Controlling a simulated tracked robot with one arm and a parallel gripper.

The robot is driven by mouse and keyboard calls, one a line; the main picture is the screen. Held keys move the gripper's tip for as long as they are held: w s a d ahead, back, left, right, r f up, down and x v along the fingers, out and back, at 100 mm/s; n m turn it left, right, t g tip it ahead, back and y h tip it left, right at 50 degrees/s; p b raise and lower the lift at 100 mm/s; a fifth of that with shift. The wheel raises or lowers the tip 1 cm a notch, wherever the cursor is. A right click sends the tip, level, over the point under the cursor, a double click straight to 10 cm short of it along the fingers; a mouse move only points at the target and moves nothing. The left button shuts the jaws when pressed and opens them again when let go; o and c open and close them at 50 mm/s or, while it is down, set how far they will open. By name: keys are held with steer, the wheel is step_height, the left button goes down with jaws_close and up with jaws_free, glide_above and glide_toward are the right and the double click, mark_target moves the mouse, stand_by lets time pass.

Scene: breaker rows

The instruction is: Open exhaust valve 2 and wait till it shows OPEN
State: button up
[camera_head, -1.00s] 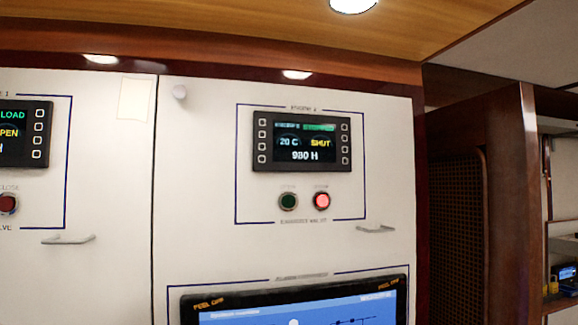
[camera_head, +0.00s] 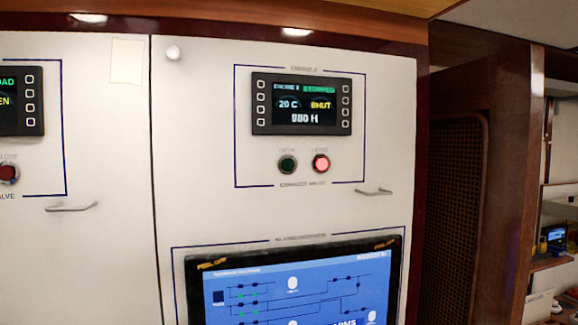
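The engine 2 display (camera_head: 301,104) is on the white panel door, right of centre. It reads STOPPED in green, 20 C, SHUT in yellow and 980 H. Below it are a dark green button (camera_head: 288,164) on the left and a lit red button (camera_head: 321,163) on the right. The small labels over the buttons are blurred; the label under them seems to say exhaust valve. My gripper is not in this view.
At the left, the neighbouring display (camera_head: 21,101) is partly cut off, with a red button (camera_head: 8,173) below. Door handles (camera_head: 374,191) stick out. A large blue alarm screen (camera_head: 300,295) is below. A wooden partition (camera_head: 480,180) stands at the right.

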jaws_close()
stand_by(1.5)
